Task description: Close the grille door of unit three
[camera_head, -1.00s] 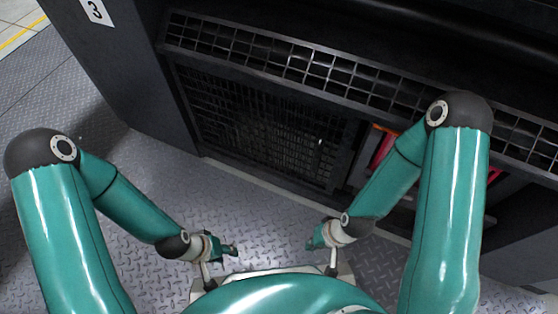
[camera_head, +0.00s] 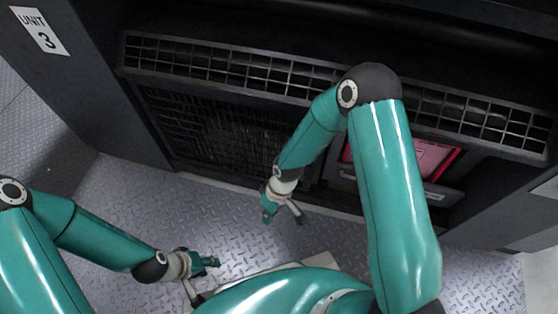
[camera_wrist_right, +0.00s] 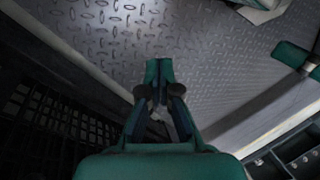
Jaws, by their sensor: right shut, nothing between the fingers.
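Unit three, marked by a white "UNIT 3" label (camera_head: 40,30), is the dark cabinet ahead. A long grille door (camera_head: 225,64) with square openings runs across its front at an angle to me; I cannot tell exactly how far it stands open. My right gripper (camera_head: 286,212) is shut and empty over the floor in front of the unit, below and apart from the grille. In the right wrist view its fingers (camera_wrist_right: 158,72) are together with only floor behind. My left gripper (camera_head: 212,263) is low by my base, away from the unit; its fingers are too small to judge.
A darker mesh (camera_head: 215,130) lies below the grille at the left; it may also show in the right wrist view (camera_wrist_right: 50,120). A red part (camera_head: 430,156) sits in the right recess, partly behind my right arm. The patterned metal floor (camera_head: 130,200) is clear in front.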

